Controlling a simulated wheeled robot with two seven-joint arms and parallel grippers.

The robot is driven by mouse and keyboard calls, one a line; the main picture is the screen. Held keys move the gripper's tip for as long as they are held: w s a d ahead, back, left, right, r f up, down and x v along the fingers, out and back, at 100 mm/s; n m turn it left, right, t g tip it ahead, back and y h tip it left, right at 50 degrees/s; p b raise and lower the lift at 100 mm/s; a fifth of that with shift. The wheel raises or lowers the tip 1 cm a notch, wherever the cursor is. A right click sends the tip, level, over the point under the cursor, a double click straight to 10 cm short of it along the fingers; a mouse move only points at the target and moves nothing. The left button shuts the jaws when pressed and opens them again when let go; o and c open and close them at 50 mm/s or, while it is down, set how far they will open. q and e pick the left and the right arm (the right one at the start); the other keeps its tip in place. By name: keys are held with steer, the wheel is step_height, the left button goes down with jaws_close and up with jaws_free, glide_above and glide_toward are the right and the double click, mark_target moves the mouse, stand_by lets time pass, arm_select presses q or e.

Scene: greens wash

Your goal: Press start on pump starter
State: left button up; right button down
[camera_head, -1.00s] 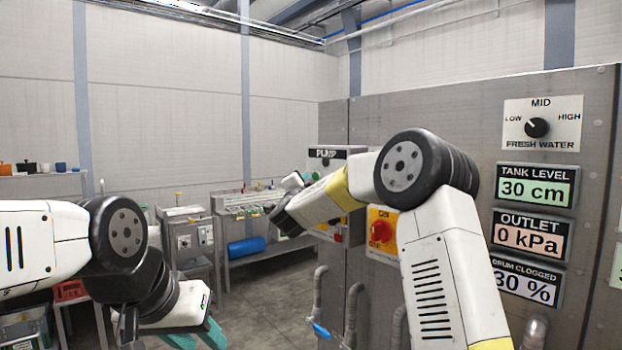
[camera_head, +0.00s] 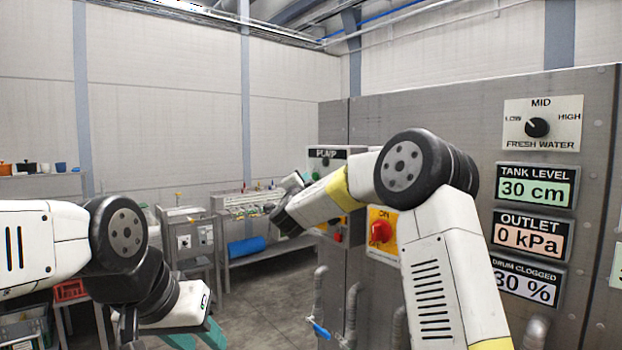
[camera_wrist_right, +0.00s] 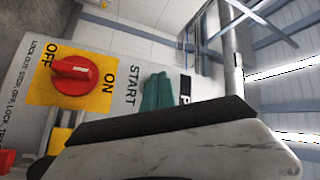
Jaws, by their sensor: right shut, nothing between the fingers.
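The pump starter (camera_head: 329,153) is a pale box labelled PUMP on the grey wall panel, partly hidden by my right arm in the head view. In the right wrist view its face shows a red rotary switch (camera_wrist_right: 75,76) on a yellow OFF/ON plate and the word START (camera_wrist_right: 130,85). My right gripper (camera_wrist_right: 158,92) has its green fingers shut and empty beside the START lettering. The start button itself is hidden, and I cannot tell whether the fingers touch it. My left gripper (camera_head: 198,336) is open and empty at the lower left, far from the starter.
Another red switch (camera_head: 381,231) on a yellow plate sits on the panel beside my right arm. Pipes (camera_head: 352,305) with a blue-handled valve (camera_head: 320,330) stand below. A fresh water dial (camera_head: 537,128) and displays are at right. A bench (camera_head: 262,253) stands behind; floor between is open.

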steer(key=shift+d, duration=0.1)
stand_by(0.5)
steer(key=shift+w+d, duration=0.25)
steer(key=shift+w+d, duration=0.25)
steer(key=shift+d, duration=0.15)
stand_by(0.9)
steer(key=shift+s+a, duration=0.5)
steer(key=shift+a, duration=0.2)
steer(key=s+a, duration=0.1)
steer(key=a, duration=0.1)
steer(key=s+a, duration=0.2)
stand_by(0.5)
steer(key=shift+r, duration=0.1)
stand_by(0.3)
